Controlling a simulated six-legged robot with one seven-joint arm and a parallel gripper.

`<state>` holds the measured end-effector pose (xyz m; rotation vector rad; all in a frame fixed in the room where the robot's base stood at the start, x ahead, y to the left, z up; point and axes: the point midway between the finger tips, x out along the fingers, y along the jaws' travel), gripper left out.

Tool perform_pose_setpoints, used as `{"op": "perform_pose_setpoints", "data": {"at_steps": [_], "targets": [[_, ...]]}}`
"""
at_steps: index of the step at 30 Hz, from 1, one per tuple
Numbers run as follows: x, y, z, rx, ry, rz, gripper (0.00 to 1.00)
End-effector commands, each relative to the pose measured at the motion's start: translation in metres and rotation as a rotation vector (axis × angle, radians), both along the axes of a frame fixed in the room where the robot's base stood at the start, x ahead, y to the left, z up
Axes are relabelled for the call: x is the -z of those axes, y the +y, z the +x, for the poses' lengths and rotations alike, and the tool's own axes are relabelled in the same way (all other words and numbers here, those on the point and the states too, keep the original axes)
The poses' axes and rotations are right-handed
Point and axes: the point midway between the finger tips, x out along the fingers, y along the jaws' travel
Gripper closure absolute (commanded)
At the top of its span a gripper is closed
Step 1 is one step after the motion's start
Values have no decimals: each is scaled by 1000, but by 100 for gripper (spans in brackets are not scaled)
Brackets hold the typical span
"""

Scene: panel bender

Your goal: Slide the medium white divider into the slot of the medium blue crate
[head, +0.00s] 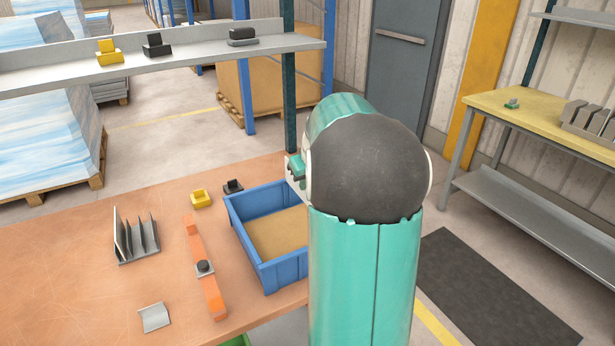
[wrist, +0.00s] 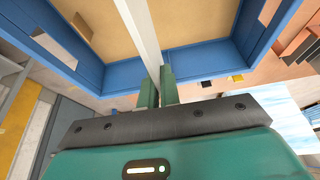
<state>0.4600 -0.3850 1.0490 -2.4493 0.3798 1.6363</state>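The blue crate (head: 284,272) stands on the orange-brown table, with a tan floor inside; my arm hides its right part in the head view. The wrist view shows its blue wall (wrist: 212,58) close to my fingers. The white divider (wrist: 142,28) shows edge-on as a narrow strip running from between my fingers over the crate's tan floor. My gripper (wrist: 155,90) is shut on the divider. The head view shows only a bit of the gripper at the left of my arm. The divider is hidden there, and I cannot tell whether it is in the slot.
An orange bar (head: 204,270) with a dark knob, a grey slotted rack (head: 137,240), a bent metal piece (head: 154,317), a yellow block (head: 201,199) and a black block (head: 233,187) lie left of the crate. A grey shelf (head: 190,62) stands behind. The left of the table is mostly clear.

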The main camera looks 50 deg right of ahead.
Motion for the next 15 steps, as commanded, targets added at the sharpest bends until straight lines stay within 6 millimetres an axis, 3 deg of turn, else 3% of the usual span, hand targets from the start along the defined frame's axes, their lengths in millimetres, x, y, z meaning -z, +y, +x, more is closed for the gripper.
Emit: {"op": "perform_pose_setpoints", "data": {"at_steps": [15], "targets": [[38, -3, -1, 0, 1, 1, 100]]}}
